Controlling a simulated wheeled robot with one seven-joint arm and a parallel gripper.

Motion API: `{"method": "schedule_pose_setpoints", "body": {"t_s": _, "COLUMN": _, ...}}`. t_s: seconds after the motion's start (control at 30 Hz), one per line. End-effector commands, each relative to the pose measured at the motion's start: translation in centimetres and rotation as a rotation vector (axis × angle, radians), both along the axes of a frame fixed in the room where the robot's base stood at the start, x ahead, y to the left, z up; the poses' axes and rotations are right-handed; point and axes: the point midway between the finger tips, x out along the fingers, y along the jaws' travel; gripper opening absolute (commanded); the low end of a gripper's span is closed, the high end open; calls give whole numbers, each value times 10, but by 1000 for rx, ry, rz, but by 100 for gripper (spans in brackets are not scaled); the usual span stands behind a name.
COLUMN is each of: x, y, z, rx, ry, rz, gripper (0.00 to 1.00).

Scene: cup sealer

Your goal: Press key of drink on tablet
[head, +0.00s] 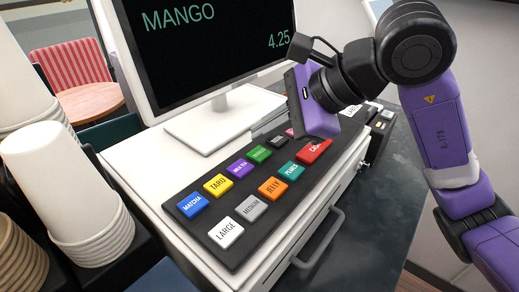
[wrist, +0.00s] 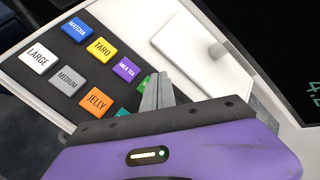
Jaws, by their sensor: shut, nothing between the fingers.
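The keypad (head: 240,238) is a dark panel of coloured keys on the white counter unit. A screen (head: 205,40) above it reads MANGO and 4.25. The keys include blue MATCHA (head: 193,204), yellow TARO (head: 217,184), purple MILK TEA (head: 239,168), a green key (head: 259,154) and a red key (head: 314,150). My gripper (head: 316,139) is over the far right part of the keypad, hiding some keys. In the wrist view, its shut, empty fingers (wrist: 156,92) overlap part of the green key (wrist: 144,84). I cannot tell whether they touch a key.
Stacked white cups (head: 65,185) stand at left. A drawer handle (head: 318,238) juts out in front. The screen's stand (head: 222,118) is behind the keypad.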

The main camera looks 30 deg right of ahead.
Motion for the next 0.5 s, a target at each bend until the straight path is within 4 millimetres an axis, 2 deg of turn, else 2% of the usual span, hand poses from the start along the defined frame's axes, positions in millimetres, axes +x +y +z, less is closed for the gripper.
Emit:
{"method": "schedule_pose_setpoints", "body": {"t_s": 0.03, "x": 0, "y": 0, "z": 8, "rx": -1, "ry": -2, "rz": -1, "gripper": 0}}
{"method": "schedule_pose_setpoints", "body": {"t_s": 0.3, "x": 0, "y": 0, "z": 32, "rx": -1, "ry": -1, "rz": 0, "gripper": 0}}
{"method": "schedule_pose_setpoints", "body": {"t_s": 0.5, "x": 0, "y": 0, "z": 40, "rx": 0, "ry": 0, "rz": 0, "gripper": 0}}
